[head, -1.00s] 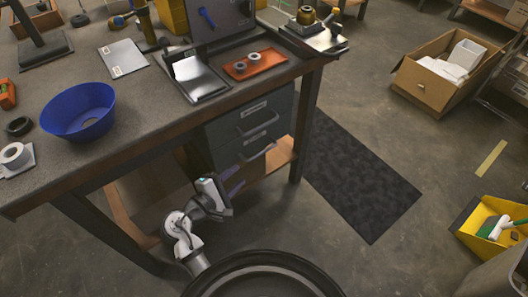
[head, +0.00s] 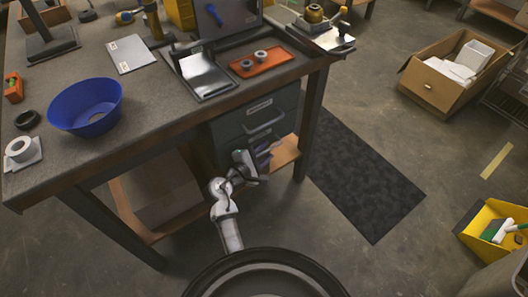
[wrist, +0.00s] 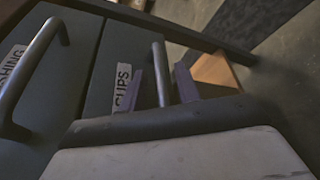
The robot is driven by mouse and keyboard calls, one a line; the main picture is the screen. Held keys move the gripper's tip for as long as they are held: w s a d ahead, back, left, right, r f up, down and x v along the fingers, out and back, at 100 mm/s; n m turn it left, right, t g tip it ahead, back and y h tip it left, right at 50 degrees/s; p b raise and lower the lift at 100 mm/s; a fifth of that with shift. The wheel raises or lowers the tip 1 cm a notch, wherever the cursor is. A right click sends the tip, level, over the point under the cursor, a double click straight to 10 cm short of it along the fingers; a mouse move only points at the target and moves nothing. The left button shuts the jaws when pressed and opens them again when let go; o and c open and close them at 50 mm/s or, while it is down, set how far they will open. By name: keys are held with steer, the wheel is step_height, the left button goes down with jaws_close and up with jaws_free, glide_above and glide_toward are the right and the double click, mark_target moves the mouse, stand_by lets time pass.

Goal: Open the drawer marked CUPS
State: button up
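The CUPS drawer (wrist: 112,65) is the lower of two grey drawers under the workbench; its front shows in the wrist view with a white CUPS label (wrist: 122,88). Its bar handle (wrist: 159,72) runs between the two purple fingers of my gripper (wrist: 160,82). The fingers are apart, one on each side of the handle, and I cannot see them touching it. In the head view my gripper (head: 263,156) is in front of the lower drawer and hides much of it. The drawer appears closed.
A wooden shelf (head: 285,151) lies below. A bench leg (head: 310,125) stands to the right. Dark mat (head: 365,190) and floor are clear.

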steer(key=shift+c, duration=0.2)
jaws_close()
steer(key=shift+d, duration=0.15)
